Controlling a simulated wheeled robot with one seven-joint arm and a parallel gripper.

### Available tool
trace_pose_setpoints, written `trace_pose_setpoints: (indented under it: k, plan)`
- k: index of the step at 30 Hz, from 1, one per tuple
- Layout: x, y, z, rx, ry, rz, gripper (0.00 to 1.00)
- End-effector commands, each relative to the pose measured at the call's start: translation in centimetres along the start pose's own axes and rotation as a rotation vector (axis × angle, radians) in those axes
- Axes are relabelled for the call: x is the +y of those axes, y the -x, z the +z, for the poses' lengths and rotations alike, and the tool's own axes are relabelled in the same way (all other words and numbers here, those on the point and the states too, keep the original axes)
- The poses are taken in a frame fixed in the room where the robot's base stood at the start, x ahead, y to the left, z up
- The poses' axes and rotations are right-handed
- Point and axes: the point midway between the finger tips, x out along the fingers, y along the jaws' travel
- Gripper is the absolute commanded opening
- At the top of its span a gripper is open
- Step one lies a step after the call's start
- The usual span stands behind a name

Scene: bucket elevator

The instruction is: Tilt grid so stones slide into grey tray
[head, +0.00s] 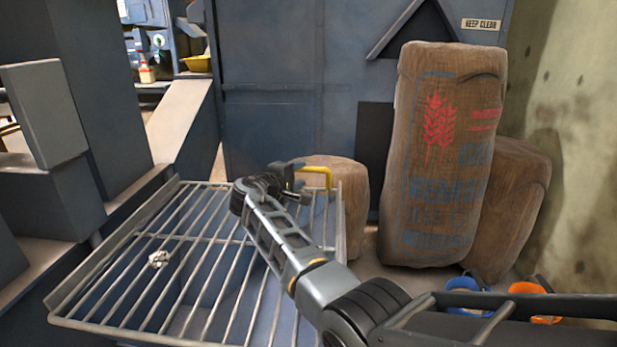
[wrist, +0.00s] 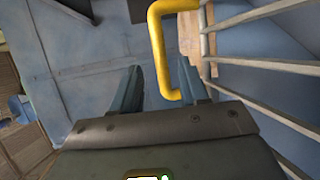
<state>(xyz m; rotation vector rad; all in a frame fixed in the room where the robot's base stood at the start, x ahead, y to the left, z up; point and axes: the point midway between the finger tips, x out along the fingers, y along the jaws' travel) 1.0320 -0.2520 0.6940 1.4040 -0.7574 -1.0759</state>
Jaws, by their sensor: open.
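The metal bar grid (head: 190,238) lies over a blue opening at the lower left of the head view. Its bars also show at the right of the wrist view (wrist: 262,66). A small clump of pale stones (head: 158,259) rests on its left part. A yellow handle (head: 318,170) stands at the grid's far right corner. My gripper (head: 285,178) is beside this handle. In the wrist view my gripper (wrist: 160,82) is open, and the yellow handle (wrist: 158,48) shows between its fingers, nearer the right one; contact cannot be told. I cannot make out a grey tray.
A large printed sack (head: 440,160) leans at the right, with smaller sacks behind and beside it. Blue (head: 465,283) and orange (head: 530,286) items lie at the lower right. A blue metal wall (head: 290,80) stands behind. Blue-grey housing (head: 100,110) borders the grid's left.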

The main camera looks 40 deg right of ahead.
Motion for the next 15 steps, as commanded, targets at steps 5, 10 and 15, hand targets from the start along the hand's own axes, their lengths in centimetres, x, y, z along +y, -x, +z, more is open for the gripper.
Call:
trace_pose_setpoints:
  k: [5,10,15]
  plan:
    - [-0.6,-2.8,0.0,-0.003,-0.001,-0.001,0.44]
    - [-0.5,-4.8,0.0,-0.002,-0.001,-0.001,0.44]
    - [-0.3,-6.1,0.0,-0.001,-0.001,-0.001,0.44]
